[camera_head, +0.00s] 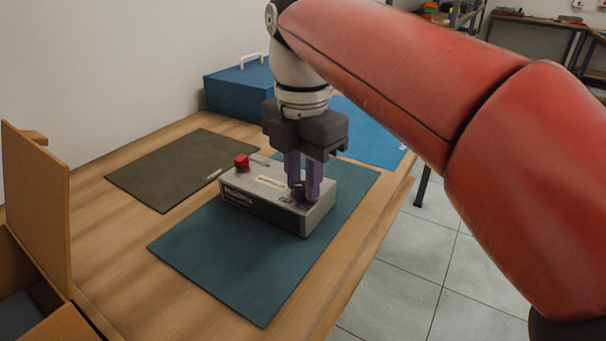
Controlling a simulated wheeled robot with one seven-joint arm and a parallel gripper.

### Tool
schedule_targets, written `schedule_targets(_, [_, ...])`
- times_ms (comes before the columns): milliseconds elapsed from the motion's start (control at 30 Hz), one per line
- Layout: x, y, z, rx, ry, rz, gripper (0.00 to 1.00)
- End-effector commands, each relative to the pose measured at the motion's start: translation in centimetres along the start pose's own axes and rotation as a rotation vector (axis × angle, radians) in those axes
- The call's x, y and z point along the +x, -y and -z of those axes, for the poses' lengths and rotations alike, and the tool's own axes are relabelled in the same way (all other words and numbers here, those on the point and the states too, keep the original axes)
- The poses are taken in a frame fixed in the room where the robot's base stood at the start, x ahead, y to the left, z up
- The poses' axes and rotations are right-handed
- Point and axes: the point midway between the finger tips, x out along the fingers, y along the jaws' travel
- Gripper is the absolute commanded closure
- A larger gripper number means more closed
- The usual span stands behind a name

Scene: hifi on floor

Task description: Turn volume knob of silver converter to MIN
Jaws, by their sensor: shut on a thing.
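The silver converter (257,203) is a grey box with a dark front face, lying on a teal mat on the table. A red knob or button (242,161) stands on its top at the far left. My gripper (302,193) points straight down over the right part of the converter's top. Its purple fingers are shut on a small dark knob (298,193), mostly hidden between them. The MIN mark and the knob's pointer are too small to read.
The teal mat (222,270) lies on a wooden table (120,255). A dark olive mat (170,165) lies to the left. A blue box with a white handle (238,92) stands behind, beside a blue mat (375,135). An open wooden box (40,215) is at the left front.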

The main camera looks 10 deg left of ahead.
Motion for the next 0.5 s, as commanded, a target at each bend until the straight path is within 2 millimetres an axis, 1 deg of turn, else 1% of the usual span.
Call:
schedule_targets(67, [-0.05, 0.0, 0.07, -0.002, 0.0, 0.0, 0.98])
schedule_targets(100, [-0.05, 0.0, 0.08, -0.002, 0.0, 0.0, 0.73])
schedule_targets(233, [-0.04, 0.01, 0.07, -0.001, 0.0, 0.0, 0.56])
schedule_targets(267, [-0.04, 0.01, 0.06, -0.001, 0.0, 0.0, 0.53])
schedule_targets(500, [-0.03, 0.0, 0.04, 0.0, 0.0, 0.0, 0.53])
